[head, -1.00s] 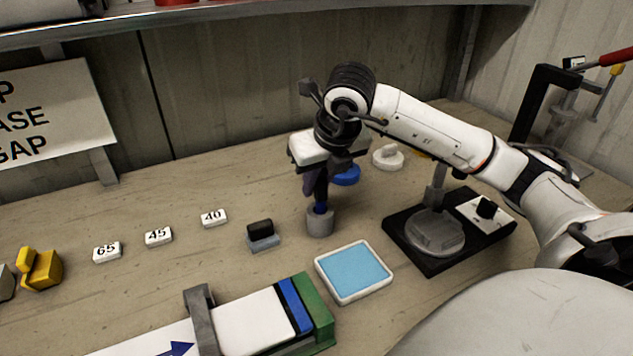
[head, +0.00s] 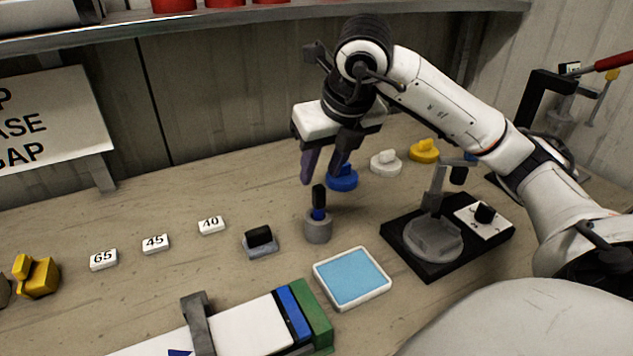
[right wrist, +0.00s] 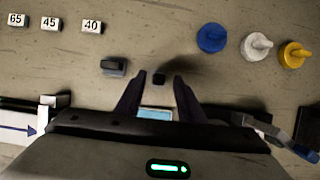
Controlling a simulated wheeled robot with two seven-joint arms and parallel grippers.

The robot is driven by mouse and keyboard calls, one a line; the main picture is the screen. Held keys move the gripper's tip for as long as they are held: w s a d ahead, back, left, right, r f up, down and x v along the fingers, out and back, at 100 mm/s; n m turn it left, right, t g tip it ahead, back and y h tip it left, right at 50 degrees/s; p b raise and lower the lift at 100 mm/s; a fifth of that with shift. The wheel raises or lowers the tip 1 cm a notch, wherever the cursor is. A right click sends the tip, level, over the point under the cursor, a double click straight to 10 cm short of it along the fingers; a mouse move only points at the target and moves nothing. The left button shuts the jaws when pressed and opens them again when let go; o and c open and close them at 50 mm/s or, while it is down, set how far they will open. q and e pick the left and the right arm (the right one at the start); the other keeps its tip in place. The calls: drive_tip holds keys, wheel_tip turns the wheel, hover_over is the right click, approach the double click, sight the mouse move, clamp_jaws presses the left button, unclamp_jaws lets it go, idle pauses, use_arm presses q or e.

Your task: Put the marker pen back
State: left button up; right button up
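The marker pen (head: 319,197), black with a blue band, stands upright in a small grey round holder (head: 318,232) on the bench. Its dark top end (right wrist: 159,78) also shows in the right wrist view, between and just beyond the fingertips. My right gripper (head: 321,178) is open and empty above the pen, its two dark fingers pointing down and apart from it. The pen's lower part is hidden inside the holder. My left gripper is in neither view.
Blue (head: 342,179), white (head: 386,163) and yellow (head: 424,151) knobbed pieces stand behind the gripper. A blue pad in a white tray (head: 387,288), a black eraser-like block (head: 259,237) and a black-based stand (head: 428,272) surround the holder. A shelf (head: 250,20) runs above.

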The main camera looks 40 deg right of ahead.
drive_tip(key=shift+v, duration=2.25)
